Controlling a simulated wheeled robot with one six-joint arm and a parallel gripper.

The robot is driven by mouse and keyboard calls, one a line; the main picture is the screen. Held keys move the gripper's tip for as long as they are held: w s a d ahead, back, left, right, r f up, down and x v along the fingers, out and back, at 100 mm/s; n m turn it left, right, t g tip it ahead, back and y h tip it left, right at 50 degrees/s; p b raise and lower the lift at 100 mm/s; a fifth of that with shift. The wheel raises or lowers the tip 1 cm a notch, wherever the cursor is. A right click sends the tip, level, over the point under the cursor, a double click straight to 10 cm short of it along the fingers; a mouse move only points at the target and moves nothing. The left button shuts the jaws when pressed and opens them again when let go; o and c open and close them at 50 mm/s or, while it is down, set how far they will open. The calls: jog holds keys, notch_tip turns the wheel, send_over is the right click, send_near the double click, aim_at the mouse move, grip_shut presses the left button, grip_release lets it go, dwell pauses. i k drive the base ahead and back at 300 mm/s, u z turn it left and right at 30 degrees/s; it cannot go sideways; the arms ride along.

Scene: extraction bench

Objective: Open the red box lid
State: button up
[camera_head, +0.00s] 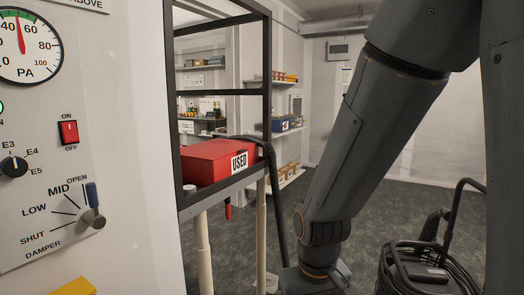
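A red box (207,164) with a white "USED" label (239,161) sits on a grey bench (222,186) inside a black frame, left of the picture's middle. Its top looks flat and covered, so the lid appears closed. Part of its right side is crossed by a dark hose or handle. My arm hangs down on the right side of the picture, apart from the box. My gripper is not in view; the arm's lower end runs out at the bottom edge.
A black frame post (267,75) stands beside the box. A panel (60,150) with a gauge, red switch and damper lever fills the left. A black machine with coiled hose (428,268) stands on the floor at lower right. Shelves (287,130) stand behind.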

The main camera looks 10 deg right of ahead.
aim_at(212, 150)
jog(key=k, duration=1.3)
jog(key=z, duration=0.55)
jog(key=i, duration=0.7)
jog(key=z, duration=0.45)
jog(key=i, duration=0.75)
jog(key=u, duration=0.75)
jog(key=i, duration=0.7)
jog(key=u, duration=0.6)
